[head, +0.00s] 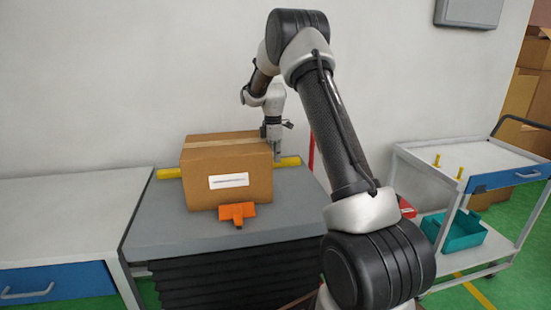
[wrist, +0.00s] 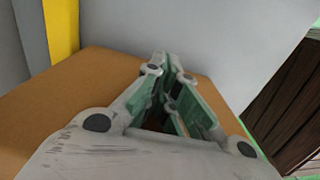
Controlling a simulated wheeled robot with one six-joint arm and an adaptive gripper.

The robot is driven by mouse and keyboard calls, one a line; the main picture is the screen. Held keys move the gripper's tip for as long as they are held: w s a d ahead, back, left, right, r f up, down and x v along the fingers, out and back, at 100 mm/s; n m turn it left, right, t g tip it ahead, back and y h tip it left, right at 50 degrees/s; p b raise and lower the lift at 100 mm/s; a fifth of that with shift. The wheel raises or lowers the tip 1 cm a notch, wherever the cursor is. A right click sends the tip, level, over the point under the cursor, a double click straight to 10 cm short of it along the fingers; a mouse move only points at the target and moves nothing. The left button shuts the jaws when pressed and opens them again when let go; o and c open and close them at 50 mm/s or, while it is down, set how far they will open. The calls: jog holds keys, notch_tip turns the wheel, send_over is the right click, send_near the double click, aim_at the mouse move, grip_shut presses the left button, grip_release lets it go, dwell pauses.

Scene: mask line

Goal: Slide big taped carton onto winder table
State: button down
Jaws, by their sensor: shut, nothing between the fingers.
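The big taped carton (head: 200,190) is a brown box with tape along its top and a white label on its front. It stands upright on a grey-topped platform (head: 165,225) with black bellows below. In the wrist view its brown face (wrist: 100,75) lies behind my fingers. My gripper (head: 277,158) is shut and empty, pointing down at the carton's right side. I cannot tell whether the fingers touch it. They also show closed together in the wrist view (wrist: 172,62). A white table with a blue drawer (head: 60,205) stands left of the platform; no label marks it as the winder table.
A yellow bar (head: 168,173) runs behind the carton along the wall side. An orange T-shaped piece (head: 237,213) sits at the carton's front. A white cart (head: 480,158) with yellow pegs and a teal bin (head: 462,232) stands right. The left table's top is clear.

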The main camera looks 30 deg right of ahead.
jog(key=w+a, duration=0.3)
jog(key=a, duration=0.8)
jog(key=w+a, duration=0.3)
jog(key=a, duration=0.9)
jog(key=shift+w, duration=0.25)
